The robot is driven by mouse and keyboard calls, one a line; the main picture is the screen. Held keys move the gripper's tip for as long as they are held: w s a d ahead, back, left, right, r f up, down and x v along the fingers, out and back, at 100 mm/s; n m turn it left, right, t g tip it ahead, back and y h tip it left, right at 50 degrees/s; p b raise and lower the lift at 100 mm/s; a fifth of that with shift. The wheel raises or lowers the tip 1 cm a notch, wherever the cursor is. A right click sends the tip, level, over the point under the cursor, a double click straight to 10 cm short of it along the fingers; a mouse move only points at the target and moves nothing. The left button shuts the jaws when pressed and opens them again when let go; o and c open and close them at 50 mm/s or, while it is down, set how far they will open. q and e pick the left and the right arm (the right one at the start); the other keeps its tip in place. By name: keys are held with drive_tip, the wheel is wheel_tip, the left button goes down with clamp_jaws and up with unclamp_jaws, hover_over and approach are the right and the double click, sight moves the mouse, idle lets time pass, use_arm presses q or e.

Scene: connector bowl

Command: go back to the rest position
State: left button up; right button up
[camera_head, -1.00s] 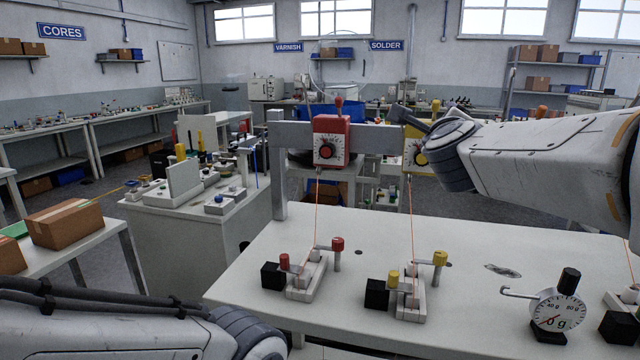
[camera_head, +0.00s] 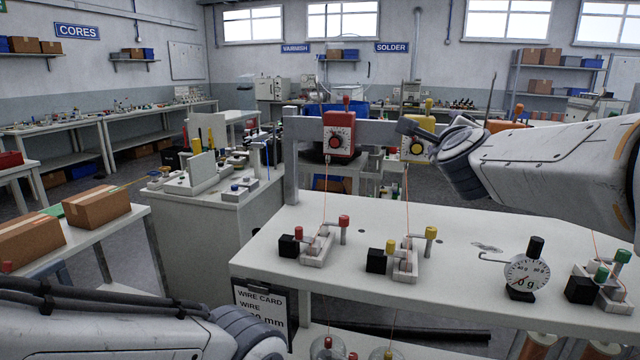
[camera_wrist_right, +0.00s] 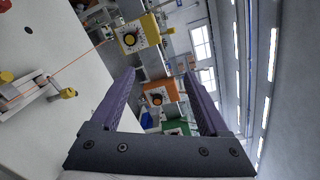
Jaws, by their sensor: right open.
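My right arm (camera_head: 560,160) comes in from the right in the head view. The right gripper shows only in part there, in front of the yellow dial box (camera_head: 418,146). In the right wrist view the right gripper (camera_wrist_right: 160,78) is open, its two purple fingers wide apart with nothing between them. The same yellow box shows beyond them in the right wrist view (camera_wrist_right: 138,36), with an orange box (camera_wrist_right: 160,96) and a green box (camera_wrist_right: 178,127). My left arm (camera_head: 120,325) lies across the lower left of the head view; its gripper is out of frame.
The white bench (camera_head: 380,215) carries a red-knobbed fixture (camera_head: 318,245), a yellow-knobbed fixture (camera_head: 404,258), a dial gauge (camera_head: 525,272) and a green-knobbed fixture (camera_head: 605,285). A red dial box (camera_head: 339,139) hangs on the rail. Cardboard boxes (camera_head: 95,205) stand at left.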

drive_tip(key=s+a+f+n+g+y, duration=0.2)
drive_tip(key=f+n, duration=0.3)
drive_tip(key=f, duration=0.4)
drive_tip(key=s+a+f+n+g+y, duration=0.1)
drive_tip(key=s+a+f+n+g, duration=0.15)
drive_tip(key=f+n, duration=0.45)
drive_tip(key=s+a+f+n+g+y, duration=0.1)
drive_tip(key=s+f+n+g+y, duration=0.2)
drive_tip(key=f, duration=0.7)
drive_tip(key=s+d+f+n+g+h, duration=0.1)
drive_tip(key=s+d+f+n+g, duration=0.1)
drive_tip(key=s+f+n+g, duration=0.8)
drive_tip(key=s+a+f+n+b, duration=0.45)
drive_tip(key=s+a, duration=0.25)
drive_tip(key=s, duration=0.2)
drive_tip(key=s+a+f+n+b, duration=0.4)
drive_tip(key=s+a+b, duration=0.25)
drive_tip(key=s, duration=0.25)
wheel_tip(320, 180, up, 21)
drive_tip(key=p, duration=2.1)
drive_tip(key=shift+a+y+p, duration=0.2)
drive_tip(key=shift+y+p, duration=0.1)
drive_tip(key=shift+s+m+t, duration=0.1)
drive_tip(key=shift+m+t, duration=0.15)
